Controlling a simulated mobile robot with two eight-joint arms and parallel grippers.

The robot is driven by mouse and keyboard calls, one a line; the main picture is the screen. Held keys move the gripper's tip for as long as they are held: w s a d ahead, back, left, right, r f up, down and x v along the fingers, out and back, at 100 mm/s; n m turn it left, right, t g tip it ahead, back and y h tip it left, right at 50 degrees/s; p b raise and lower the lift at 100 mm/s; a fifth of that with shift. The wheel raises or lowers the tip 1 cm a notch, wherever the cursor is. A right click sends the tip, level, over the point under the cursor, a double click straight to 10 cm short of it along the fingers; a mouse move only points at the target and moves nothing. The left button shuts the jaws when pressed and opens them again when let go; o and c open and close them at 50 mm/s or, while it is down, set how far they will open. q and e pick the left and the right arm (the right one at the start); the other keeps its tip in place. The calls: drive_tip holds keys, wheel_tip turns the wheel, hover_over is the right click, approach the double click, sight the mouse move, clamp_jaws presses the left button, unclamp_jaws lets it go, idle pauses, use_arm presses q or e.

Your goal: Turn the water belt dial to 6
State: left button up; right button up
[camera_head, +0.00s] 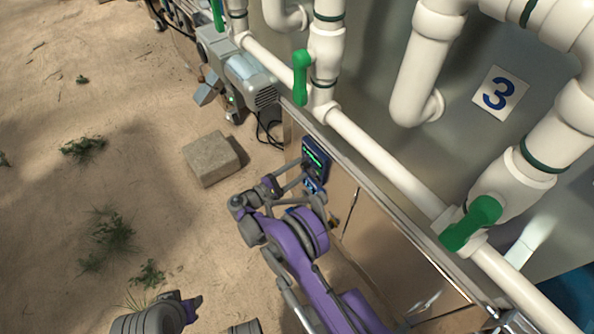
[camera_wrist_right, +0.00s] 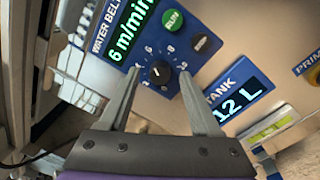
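The water belt dial (camera_wrist_right: 160,73) is a round black knob with a pale mark, ringed by white numbers on a blue panel (camera_wrist_right: 178,50). The display (camera_wrist_right: 130,28) above it reads 6 m/min. My right gripper (camera_wrist_right: 161,79) is open, with one fingertip on each side of the dial and a small gap visible on both sides. In the head view, my right gripper (camera_head: 294,180) is at the small blue control panel (camera_head: 317,158), and its fingers are too small to make out. My left gripper cannot be made out; only grey and purple parts of mine show at the bottom left.
Green RUN (camera_wrist_right: 173,21) and dark (camera_wrist_right: 202,44) buttons sit beside the dial. White pipes with a green valve handle (camera_head: 472,224) run above the cabinet. A stone block (camera_head: 212,158) lies on open sandy ground.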

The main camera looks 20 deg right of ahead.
drive_tip(key=p+v, duration=0.1)
drive_tip(key=v, duration=1)
drive_tip(key=shift+f, duration=0.1)
idle(0.5)
